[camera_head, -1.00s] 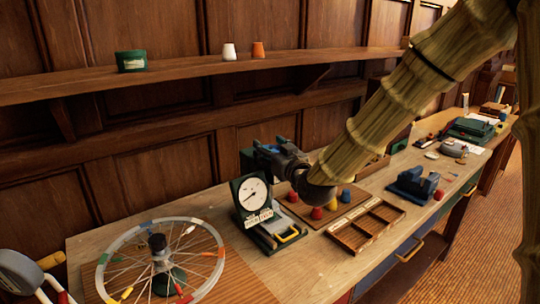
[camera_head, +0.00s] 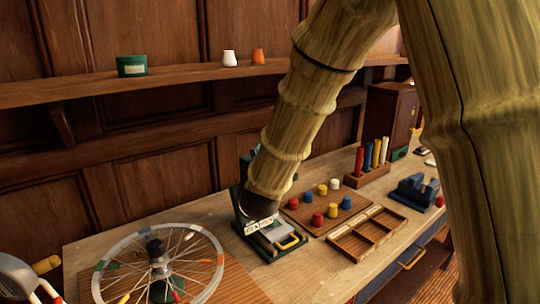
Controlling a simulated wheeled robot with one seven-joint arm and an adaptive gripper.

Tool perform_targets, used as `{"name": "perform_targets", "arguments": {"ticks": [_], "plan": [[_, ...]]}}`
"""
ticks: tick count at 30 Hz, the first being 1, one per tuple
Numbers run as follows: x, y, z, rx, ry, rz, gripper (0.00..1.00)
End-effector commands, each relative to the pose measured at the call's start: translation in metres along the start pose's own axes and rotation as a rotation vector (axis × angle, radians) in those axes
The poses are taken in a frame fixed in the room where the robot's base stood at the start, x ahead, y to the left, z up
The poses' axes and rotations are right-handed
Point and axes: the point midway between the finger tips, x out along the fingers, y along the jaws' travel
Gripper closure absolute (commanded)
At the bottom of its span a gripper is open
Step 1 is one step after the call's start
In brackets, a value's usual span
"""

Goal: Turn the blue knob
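A brown board (camera_head: 300,215) on the workbench carries several small coloured knobs. One blue knob (camera_head: 307,197) stands at the board's left middle, and another blue knob (camera_head: 346,202) at its right edge. Red knobs (camera_head: 317,219), yellow knobs (camera_head: 322,189) and a white knob (camera_head: 335,184) stand around them. I cannot tell which blue one is meant. My arm reaches down to the left of the board, over the dial instrument (camera_head: 282,243). My gripper is hidden behind my arm, so its state does not show.
A spoked wheel (camera_head: 205,230) lies at the left front. A compartment tray (camera_head: 350,243) sits right of the knob board, with a rack of coloured cylinders (camera_head: 368,178) behind. A blue device (camera_head: 413,189) stands further right. A shelf (camera_head: 100,92) runs along the wall above.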

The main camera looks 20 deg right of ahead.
Motion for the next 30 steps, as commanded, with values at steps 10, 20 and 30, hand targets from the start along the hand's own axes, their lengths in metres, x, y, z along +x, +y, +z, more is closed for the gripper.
{"name": "perform_targets", "arguments": {"ticks": [10,20,30], "plan": [[0.0012,0.0,-0.0028,0.001,0.006,0.045,0.7],[0.0014,0.0003,-0.0032,0.001,0.006,0.045,0.7],[0.0008,0.0004,-0.0014,0.0,0.003,0.045,0.23]]}}
